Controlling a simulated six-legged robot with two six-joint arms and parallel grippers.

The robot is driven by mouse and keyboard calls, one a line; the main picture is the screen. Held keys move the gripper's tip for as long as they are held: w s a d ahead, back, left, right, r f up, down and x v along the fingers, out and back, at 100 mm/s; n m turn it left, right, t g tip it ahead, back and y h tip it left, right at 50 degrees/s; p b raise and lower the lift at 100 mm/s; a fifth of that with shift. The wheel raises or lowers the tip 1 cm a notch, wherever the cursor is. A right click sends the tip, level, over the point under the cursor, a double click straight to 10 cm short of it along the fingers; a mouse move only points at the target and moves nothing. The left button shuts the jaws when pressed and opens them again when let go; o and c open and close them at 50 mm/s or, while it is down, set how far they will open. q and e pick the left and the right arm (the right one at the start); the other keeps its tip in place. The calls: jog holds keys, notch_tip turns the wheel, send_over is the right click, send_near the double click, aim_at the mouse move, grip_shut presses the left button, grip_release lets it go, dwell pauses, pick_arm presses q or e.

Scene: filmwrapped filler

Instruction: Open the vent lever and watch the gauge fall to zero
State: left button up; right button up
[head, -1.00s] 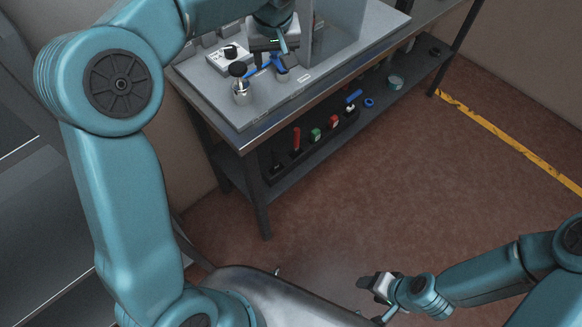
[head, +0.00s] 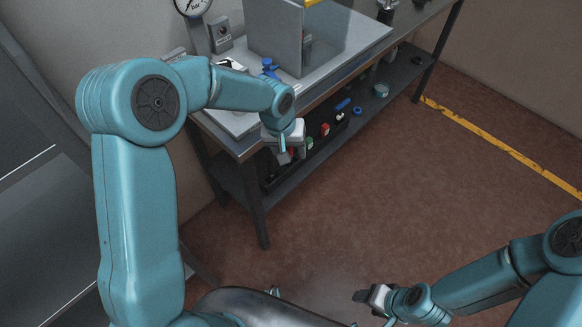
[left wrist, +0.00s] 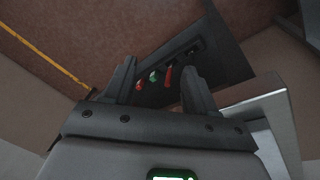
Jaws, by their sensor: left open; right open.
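The round white gauge (head: 192,5) is at the top left of the head view, cut by the frame's upper edge; I cannot read its needle. A blue lever-like part (head: 270,68) stands on the bench-top board, left of a grey panel; I take it for the vent lever. My left forearm passes in front of the board and hides part of it. My left gripper (head: 286,150) is open and empty, off the bench's front edge and apart from the blue part. It also shows in the left wrist view (left wrist: 158,88). My right gripper (head: 370,297) is open, low over the floor.
The metal bench has a lower shelf holding a dark tray (head: 272,182) with red and green items, a blue ring (head: 357,111) and a teal roll (head: 381,90). A grey box (head: 220,35) stands beside the gauge. The red-brown floor at right is clear, with a yellow line (head: 500,145).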

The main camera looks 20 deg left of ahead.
pick_arm(q)
jog(key=shift+h, duration=0.3)
jog(key=f, duration=0.1)
jog(key=s+d+f, duration=0.1)
jog(key=s+f, duration=0.1)
jog(key=shift+s+d+f, duration=0.15)
jog(key=shift+d+f, duration=0.15)
jog(key=shift+d, duration=0.05)
pick_arm(e)
jog(key=shift+r, duration=0.15)
